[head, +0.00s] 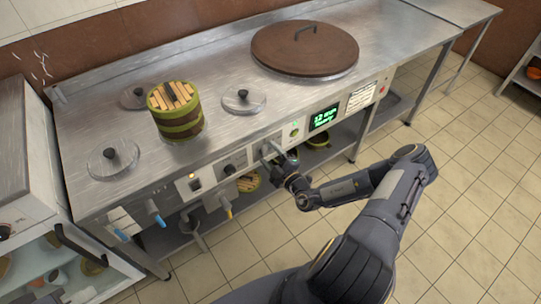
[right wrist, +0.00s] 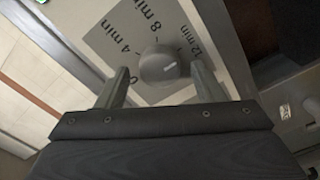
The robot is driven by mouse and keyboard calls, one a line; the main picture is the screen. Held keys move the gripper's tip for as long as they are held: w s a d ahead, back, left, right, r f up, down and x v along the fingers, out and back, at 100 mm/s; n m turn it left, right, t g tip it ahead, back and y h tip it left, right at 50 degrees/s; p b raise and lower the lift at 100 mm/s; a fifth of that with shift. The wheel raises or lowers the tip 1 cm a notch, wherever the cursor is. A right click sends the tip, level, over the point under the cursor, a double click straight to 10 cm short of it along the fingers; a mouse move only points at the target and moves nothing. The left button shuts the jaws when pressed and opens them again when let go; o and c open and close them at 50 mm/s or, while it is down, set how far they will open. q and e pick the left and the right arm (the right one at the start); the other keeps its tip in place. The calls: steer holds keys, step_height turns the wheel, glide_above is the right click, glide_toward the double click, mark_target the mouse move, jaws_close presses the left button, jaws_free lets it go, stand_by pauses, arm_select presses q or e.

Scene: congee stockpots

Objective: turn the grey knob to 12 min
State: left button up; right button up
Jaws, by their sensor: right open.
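The grey knob (right wrist: 157,66) is on a grey dial plate marked 0, 4 min, 8 min and 12 min in the right wrist view. Its white mark points right and slightly up, toward the 12 min label. My right gripper (right wrist: 160,68) is open, with one finger on each side of the knob and a visible gap to both. In the head view my right gripper (head: 275,158) is at the counter's front panel and hides the knob. The green display (head: 323,118) beside it seems to read 12 min with a second line below. My left gripper is not in view.
Another dark knob (head: 229,169) is on the panel to the left. The tiled floor in front is clear.

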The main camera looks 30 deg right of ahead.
steer(key=s, duration=0.7)
steer(key=shift+s+d, duration=0.25)
steer(key=shift+d, duration=0.05)
